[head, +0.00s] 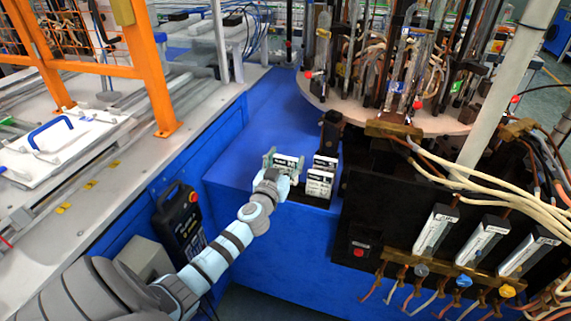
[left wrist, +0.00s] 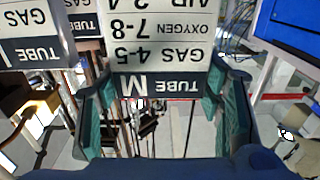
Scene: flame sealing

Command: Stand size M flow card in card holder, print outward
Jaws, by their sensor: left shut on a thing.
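The size M flow card, white with a dark band reading "TUBE M", fills the top middle of the left wrist view (left wrist: 158,52), its print upside down there. In the head view the card (head: 287,161) stands roughly upright at the blue bench. My left gripper (head: 282,168) is shut on it, with a green-padded finger at each side edge (left wrist: 160,98). Two similar cards, an upper one (head: 325,162) and a lower one (head: 319,184), stand just to the right. The dark card holder (head: 298,190) is mostly hidden; I cannot tell whether the held card touches it.
The blue bench top (head: 248,140) is clear to the left and behind. A round carousel with glass tubes (head: 440,122) and hoses stands behind right. Flowmeters (head: 436,229) are at the right. A black control pendant (head: 180,222) hangs beside my left arm.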

